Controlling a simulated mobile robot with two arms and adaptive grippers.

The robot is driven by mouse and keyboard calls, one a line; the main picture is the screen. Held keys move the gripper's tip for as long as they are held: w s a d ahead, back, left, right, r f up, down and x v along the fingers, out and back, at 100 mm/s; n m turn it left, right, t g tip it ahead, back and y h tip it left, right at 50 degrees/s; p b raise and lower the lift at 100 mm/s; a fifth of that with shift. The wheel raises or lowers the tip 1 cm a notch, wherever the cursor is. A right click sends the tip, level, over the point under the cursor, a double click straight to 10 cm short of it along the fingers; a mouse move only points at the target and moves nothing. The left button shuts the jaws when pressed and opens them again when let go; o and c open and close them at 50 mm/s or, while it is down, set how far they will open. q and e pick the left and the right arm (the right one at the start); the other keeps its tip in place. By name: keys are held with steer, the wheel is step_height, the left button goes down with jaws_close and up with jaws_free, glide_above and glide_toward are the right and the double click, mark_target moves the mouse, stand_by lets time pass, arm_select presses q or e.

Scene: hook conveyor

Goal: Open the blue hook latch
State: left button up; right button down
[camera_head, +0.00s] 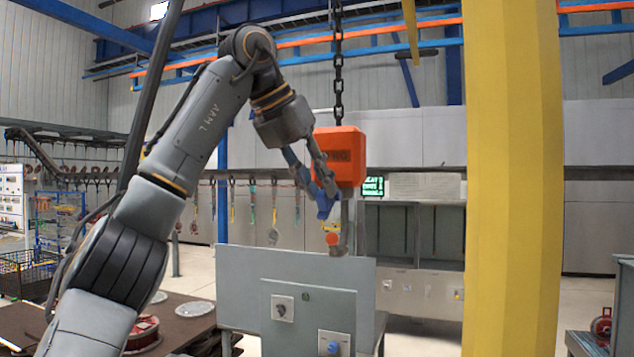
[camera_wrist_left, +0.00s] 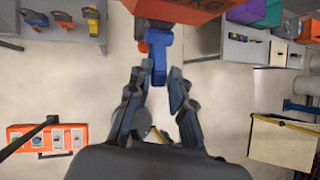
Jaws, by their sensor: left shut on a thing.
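The blue hook latch (camera_head: 325,207) is at the lower left of the orange hook block (camera_head: 341,150), which hangs from a dark chain (camera_head: 338,70). My left gripper (camera_head: 322,187) reaches it from the upper left and is shut on the latch. In the left wrist view the blue latch (camera_wrist_left: 158,55) stands between the fingertips of my left gripper (camera_wrist_left: 157,78), just below the orange block (camera_wrist_left: 175,10). The grey hook (camera_head: 347,225) below the block is partly covered by the latch; whether the latch is swung open cannot be told. My right gripper is not in view.
A grey control box (camera_head: 248,290) with knobs stands below the hook. A thick yellow post (camera_head: 512,200) rises close on the right. A brown table (camera_head: 185,312) is at the lower left. Open floor lies behind.

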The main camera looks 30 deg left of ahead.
mark_target(319, 190)
arm_select(q)
steer(key=shift+d+r, duration=0.1)
steer(key=shift+r, duration=0.7)
jaws_close()
steer(key=shift+w+r, duration=0.15)
steer(key=shift+r, duration=0.35)
steer(key=shift+w+r, duration=0.2)
steer(key=shift+r, duration=0.25)
steer(key=shift+w+d+r, duration=0.25)
steer(key=shift+r, duration=0.15)
steer(key=o, duration=0.6)
jaws_free()
steer(key=shift+a, duration=0.25)
steer(key=shift+o, duration=1.4)
steer(key=shift+a+f, duration=0.15)
steer(key=shift+a, duration=0.15)
